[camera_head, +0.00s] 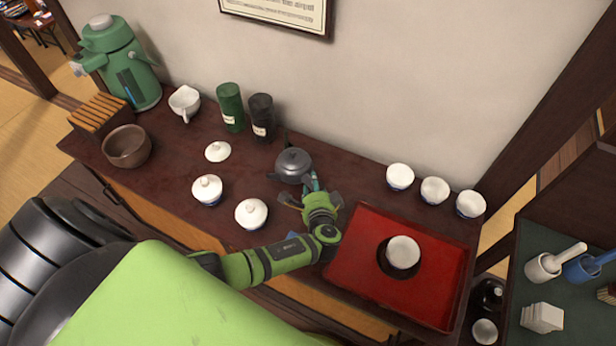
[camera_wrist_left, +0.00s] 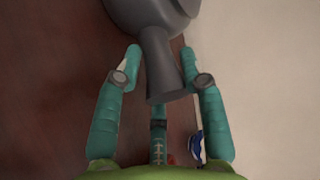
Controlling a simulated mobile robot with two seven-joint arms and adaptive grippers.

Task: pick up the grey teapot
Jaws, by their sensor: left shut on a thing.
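The grey teapot (camera_head: 293,165) is upright at the back middle of the dark wooden counter; I cannot tell whether its base touches the wood. My left gripper (camera_head: 312,184) reaches it from the front right. In the left wrist view, the teal fingers of my left gripper (camera_wrist_left: 160,52) are on either side of the teapot's handle (camera_wrist_left: 168,75), shut on it. The teapot's body (camera_wrist_left: 150,12) is cut off at the top of that view. The gripper hides part of the handle in the head view. My right gripper is not in view.
A red tray (camera_head: 350,262) with a white cup (camera_head: 403,252) is at the right. Green (camera_head: 231,107) and black (camera_head: 262,116) canisters stand behind left of the teapot. Lidded white cups (camera_head: 251,213) are at front left. Three white cups (camera_head: 434,190) line the back right.

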